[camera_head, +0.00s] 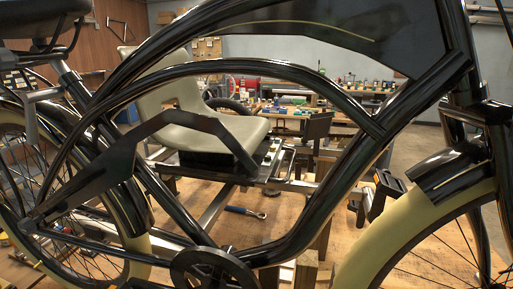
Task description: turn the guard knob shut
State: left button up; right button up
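The round black crank wheel (213,268) sits low in the middle, cut off by the bottom edge. I cannot identify either of my grippers in the head view.
A wrench (245,212) lies on the wooden surface (275,230) beyond. Small black blocks (389,182) show near the front fender. Cluttered benches fill the back.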

aim_at(27, 226)
jog(key=u, duration=0.4)
jog(key=k+u, duration=0.1)
jog(key=u, duration=0.25)
jog(key=k+u, duration=0.1)
jog(key=u, duration=0.65)
jog(key=k+l, duration=0.05)
